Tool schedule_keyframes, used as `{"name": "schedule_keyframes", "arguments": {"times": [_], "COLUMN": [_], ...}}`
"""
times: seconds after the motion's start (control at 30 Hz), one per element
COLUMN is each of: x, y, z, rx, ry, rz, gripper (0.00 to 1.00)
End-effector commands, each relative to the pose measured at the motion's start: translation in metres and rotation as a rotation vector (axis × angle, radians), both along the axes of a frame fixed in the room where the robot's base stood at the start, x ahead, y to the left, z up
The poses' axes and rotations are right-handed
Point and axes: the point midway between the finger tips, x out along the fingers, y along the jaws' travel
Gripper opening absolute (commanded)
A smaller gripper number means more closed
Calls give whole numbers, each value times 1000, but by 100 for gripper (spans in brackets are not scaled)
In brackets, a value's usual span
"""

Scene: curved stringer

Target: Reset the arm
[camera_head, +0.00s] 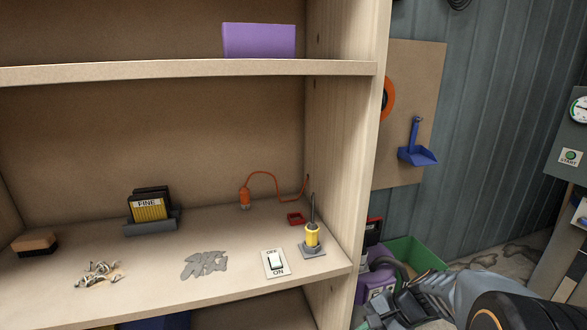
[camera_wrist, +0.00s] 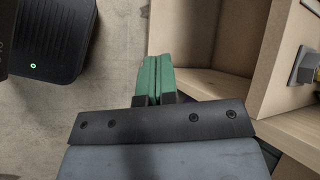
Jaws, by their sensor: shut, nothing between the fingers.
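My arm reaches in from the lower right of the head view, and my gripper (camera_head: 378,318) is low beside the right side of the shelf unit, partly cut off by the bottom edge. In the wrist view my gripper (camera_wrist: 155,76) shows two green fingers pressed together with nothing between them. It hangs above the floor, left of the wooden shelf unit (camera_wrist: 221,45).
The shelf (camera_head: 215,285) holds a switch (camera_head: 275,263), a yellow-handled tool (camera_head: 312,236), grey pieces (camera_head: 205,264), a FINE box (camera_head: 148,210) and a brush (camera_head: 34,243). A green bin (camera_head: 418,258) stands on the floor behind my arm. A black box (camera_wrist: 45,42) stands left.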

Motion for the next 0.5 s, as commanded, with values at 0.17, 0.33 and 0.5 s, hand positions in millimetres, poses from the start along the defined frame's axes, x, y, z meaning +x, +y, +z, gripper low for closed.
{"name": "schedule_keyframes", "arguments": {"times": [0.17,0.33,0.5], "x": [-44,-66,-75], "y": [12,8,3], "z": [95,146,176], "rx": [-350,-602,-754], "ry": [-191,-354,-461], "rz": [346,567,689], "gripper": [0,0,0]}}
